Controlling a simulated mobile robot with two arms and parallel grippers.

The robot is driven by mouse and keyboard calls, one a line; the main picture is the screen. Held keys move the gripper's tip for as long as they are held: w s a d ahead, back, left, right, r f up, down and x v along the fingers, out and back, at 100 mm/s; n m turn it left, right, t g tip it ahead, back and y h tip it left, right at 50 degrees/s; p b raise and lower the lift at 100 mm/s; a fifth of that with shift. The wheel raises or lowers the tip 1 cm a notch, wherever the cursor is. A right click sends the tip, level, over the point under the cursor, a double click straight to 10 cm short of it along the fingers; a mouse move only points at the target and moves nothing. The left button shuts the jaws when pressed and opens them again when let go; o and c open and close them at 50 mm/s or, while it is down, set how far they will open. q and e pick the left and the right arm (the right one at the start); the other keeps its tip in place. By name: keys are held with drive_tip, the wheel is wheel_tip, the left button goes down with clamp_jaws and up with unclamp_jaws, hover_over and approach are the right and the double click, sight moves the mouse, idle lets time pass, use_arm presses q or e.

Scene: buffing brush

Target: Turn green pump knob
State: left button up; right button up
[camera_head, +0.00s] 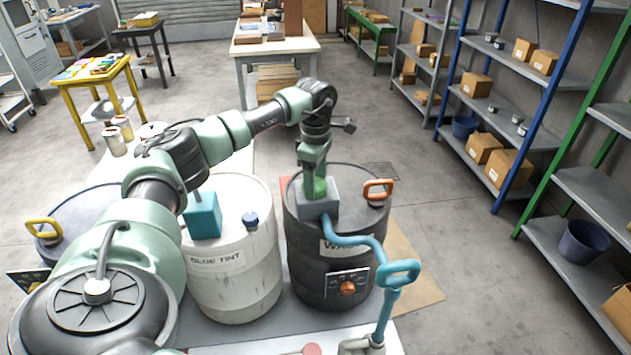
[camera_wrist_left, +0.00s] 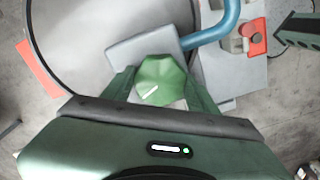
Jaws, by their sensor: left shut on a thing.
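The green pump knob (camera_wrist_left: 160,80) sits on a grey pump block (camera_head: 316,206) on top of the dark drum (camera_head: 305,255). It also shows in the head view (camera_head: 319,187), partly hidden by my gripper. My left gripper (camera_head: 316,172) points down over the knob. In the left wrist view its two fingers (camera_wrist_left: 163,92) stand on either side of the knob, shut on it. A blue pipe (camera_head: 350,240) runs from the block to a blue handle (camera_head: 400,275).
A white drum (camera_head: 235,262) labelled Blue Tint stands left of the dark drum, with a teal block (camera_head: 202,216) on its lid. An orange handle (camera_head: 378,188) stands on the dark drum's lid beside the block. Shelves (camera_head: 485,110) with boxes line the right; open floor lies between.

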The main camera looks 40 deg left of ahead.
use_arm(q)
drive_tip(key=shift+w+a+r+m, duration=0.1)
drive_tip(key=shift+r+m, duration=0.1)
drive_tip(key=shift+m, duration=0.9)
drive_tip(key=o, duration=1.2)
drive_tip(key=shift+o, duration=0.8)
wheel_tip(320, 180, up, 8)
drive_tip(key=shift+f+b, duration=0.15)
drive_tip(key=shift+b, duration=0.8)
